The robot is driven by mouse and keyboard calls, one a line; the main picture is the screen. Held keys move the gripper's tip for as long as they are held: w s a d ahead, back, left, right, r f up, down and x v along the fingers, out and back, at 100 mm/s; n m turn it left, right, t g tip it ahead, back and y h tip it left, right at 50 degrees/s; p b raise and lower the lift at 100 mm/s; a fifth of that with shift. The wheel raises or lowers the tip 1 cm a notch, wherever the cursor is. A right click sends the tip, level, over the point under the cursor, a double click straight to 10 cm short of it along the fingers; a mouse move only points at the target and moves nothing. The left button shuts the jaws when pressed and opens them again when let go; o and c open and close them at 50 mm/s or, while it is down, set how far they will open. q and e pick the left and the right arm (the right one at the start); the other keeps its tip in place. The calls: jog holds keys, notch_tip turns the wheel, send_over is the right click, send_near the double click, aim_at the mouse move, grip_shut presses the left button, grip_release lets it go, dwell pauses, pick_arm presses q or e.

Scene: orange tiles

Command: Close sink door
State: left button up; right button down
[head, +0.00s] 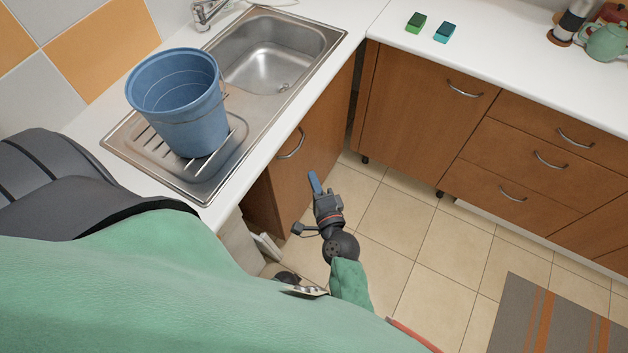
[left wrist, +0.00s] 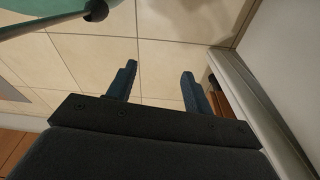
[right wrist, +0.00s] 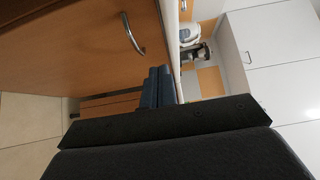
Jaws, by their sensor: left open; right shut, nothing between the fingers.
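The sink door (head: 315,140) is a brown wooden panel with a curved metal handle, under the sink counter in the head view. Its lower left edge stands beside a darker brown panel; how far it is open I cannot tell. My right gripper (head: 315,183) is just right of the door's lower part, fingers together and empty. In the right wrist view, a brown panel with a metal handle (right wrist: 133,35) fills the upper left, and the shut blue fingers (right wrist: 158,88) point along its edge. My left gripper (left wrist: 157,85) is open and empty above floor tiles, outside the head view.
A blue bucket (head: 180,105) stands on the drainer beside the metal sink basin (head: 270,55). Brown drawers (head: 530,150) line the right side. Green and teal sponges (head: 416,23) lie on the white counter. A striped rug (head: 545,320) lies at lower right; tiled floor between is clear.

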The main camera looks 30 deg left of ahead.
pick_arm(q)
notch_tip(320, 180, up, 6)
jog(key=w+d+b, duration=0.1)
jog(key=b, duration=0.1)
jog(key=shift+w+d+g+b, duration=0.15)
jog(key=shift+g+b, duration=0.15)
jog(key=shift+b, duration=0.1)
pick_arm(e)
jog(key=v, duration=0.7)
jog(key=shift+s+d, duration=0.3)
jog(key=shift+d, duration=0.05)
